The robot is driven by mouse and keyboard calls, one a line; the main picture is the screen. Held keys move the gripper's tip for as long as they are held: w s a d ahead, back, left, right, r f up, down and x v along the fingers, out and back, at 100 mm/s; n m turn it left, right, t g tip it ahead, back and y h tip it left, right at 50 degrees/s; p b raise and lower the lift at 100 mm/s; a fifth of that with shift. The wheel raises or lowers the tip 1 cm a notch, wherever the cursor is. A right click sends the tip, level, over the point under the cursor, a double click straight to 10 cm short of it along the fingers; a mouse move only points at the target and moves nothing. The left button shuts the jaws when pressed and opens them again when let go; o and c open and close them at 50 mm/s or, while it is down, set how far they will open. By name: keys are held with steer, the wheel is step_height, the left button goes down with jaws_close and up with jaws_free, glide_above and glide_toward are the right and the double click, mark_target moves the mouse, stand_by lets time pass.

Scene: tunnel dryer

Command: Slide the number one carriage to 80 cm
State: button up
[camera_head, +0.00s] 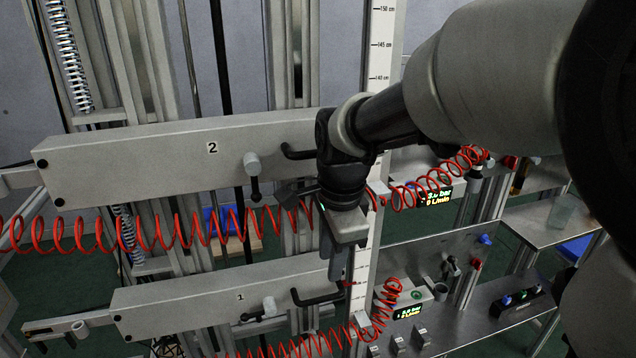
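The number one carriage (200,304) is the lower grey beam, marked "1". It has a black bent handle (312,300) at its right end and a clamp lever with a light knob (269,306). The white vertical scale (380,45) shows 150, 145 and 140 cm at the top; its lower numbers are hidden or too small to read. My gripper (337,268) points down in front of the scale, just above and right of that handle in the picture. Contact with the handle cannot be told. The fingers look close together, and their gap is not clear.
The number two carriage (130,165) sits above, with its own handle (298,152) and lever (253,175). Red coiled hoses (150,232) cross beside my gripper and below it. Benches with lit displays (408,312) stand at right. My arm hides much of the upper right.

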mark_target(326, 296)
steer(key=f, duration=0.3)
steer(key=w+f+b, duration=0.1)
steer(key=f, duration=0.6)
steer(key=shift+w+a+f, duration=0.3)
steer(key=shift+w+f, duration=0.05)
steer(key=shift+w, duration=0.05)
steer(key=shift+c, duration=0.4)
jaws_close()
